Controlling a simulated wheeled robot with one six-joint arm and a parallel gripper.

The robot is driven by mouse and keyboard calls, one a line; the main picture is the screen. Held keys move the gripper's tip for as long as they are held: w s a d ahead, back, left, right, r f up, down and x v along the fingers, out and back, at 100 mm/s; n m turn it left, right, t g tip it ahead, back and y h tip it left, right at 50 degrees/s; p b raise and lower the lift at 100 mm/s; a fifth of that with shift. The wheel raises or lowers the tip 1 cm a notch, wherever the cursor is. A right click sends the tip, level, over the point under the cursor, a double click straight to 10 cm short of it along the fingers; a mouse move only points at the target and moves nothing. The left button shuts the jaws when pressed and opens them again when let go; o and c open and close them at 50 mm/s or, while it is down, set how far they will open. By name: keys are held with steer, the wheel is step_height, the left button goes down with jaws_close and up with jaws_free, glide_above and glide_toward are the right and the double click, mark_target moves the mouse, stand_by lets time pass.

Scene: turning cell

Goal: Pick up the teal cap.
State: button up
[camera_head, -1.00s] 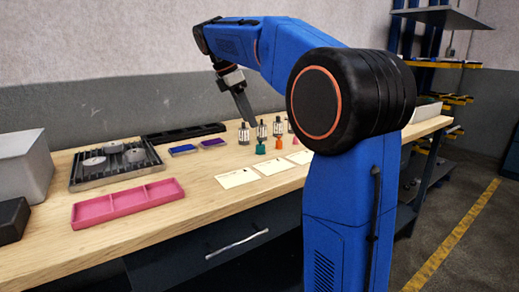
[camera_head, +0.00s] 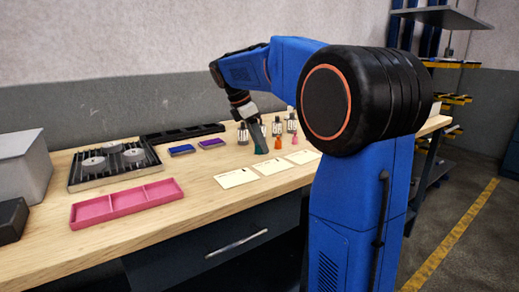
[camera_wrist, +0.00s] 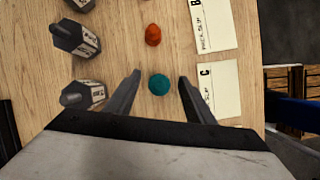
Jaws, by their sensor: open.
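The teal cap (camera_wrist: 159,84) sits on the wooden bench top, between the two fingertips of my gripper (camera_wrist: 158,80) in the wrist view. My gripper is open, with a gap on either side of the cap and no contact that I can see. An orange cap (camera_wrist: 153,35) stands apart from the teal one, beyond the fingertips.
Hexagonal bottles (camera_wrist: 84,95) stand left of the gripper in the wrist view. Paper slips, one marked C (camera_wrist: 221,90), lie to the right. A pink tray (camera_head: 127,204), a dark rack (camera_head: 78,178) and a grey box (camera_head: 22,165) are further left in the head view.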

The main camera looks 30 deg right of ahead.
steer(key=c, duration=1.1)
steer(key=shift+c, duration=0.2)
steer(key=shift+r, duration=0.1)
